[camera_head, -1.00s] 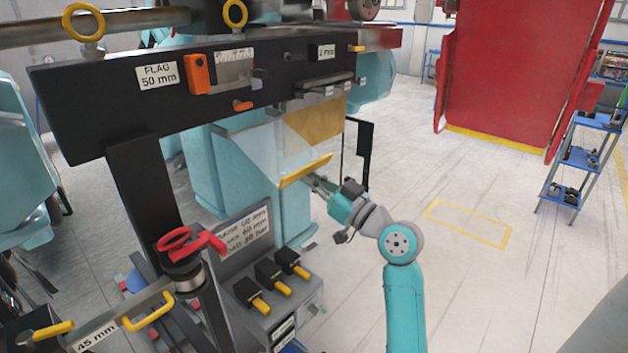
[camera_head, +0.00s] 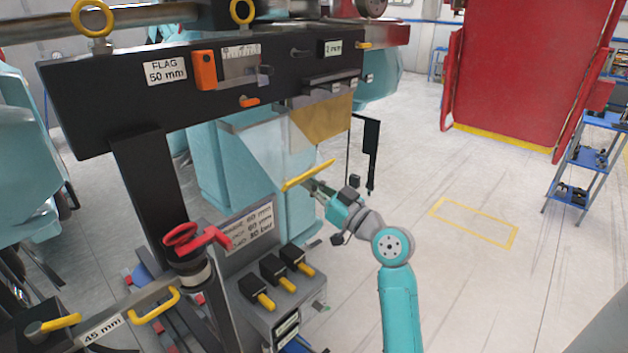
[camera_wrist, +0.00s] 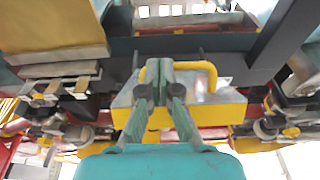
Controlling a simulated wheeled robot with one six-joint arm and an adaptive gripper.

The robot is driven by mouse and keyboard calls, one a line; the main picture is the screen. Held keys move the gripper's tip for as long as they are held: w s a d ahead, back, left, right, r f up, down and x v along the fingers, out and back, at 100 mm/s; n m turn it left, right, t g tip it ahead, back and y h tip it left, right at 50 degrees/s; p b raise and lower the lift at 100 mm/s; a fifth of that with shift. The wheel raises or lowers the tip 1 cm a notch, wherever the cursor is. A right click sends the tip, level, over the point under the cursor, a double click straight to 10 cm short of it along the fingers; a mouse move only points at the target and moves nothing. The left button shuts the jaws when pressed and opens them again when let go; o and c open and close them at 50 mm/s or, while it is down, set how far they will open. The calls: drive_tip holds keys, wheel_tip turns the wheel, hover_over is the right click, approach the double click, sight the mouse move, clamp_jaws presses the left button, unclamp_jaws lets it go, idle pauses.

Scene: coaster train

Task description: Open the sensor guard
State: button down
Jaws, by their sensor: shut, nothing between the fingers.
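The sensor guard (camera_head: 262,150) appears to be a clear, pale panel hanging below the black beam, with a yellow bar handle (camera_head: 309,176) along its lower edge. In the wrist view a yellow handle (camera_wrist: 208,72) arches around my fingertips. My gripper (camera_head: 310,184) reaches the handle from the lower right. In the wrist view my gripper (camera_wrist: 160,68) has its fingertips together with nothing between them. They overlap the handle's opening in that picture; whether they touch the bar I cannot tell.
The black beam (camera_head: 110,105) with an orange flag slider (camera_head: 204,70) runs above the guard. A grey box with several yellow-tipped black levers (camera_head: 275,268) and a red-handled valve (camera_head: 195,240) stand at lower left. Open floor (camera_head: 440,270) lies to the right.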

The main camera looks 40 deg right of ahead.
drive_tip(key=shift+w+a+f, duration=0.1)
drive_tip(key=shift+w+f, duration=0.8)
drive_tip(key=shift+w, duration=0.2)
drive_tip(key=shift+w+f, duration=0.85)
drive_tip(key=shift+w, duration=0.25)
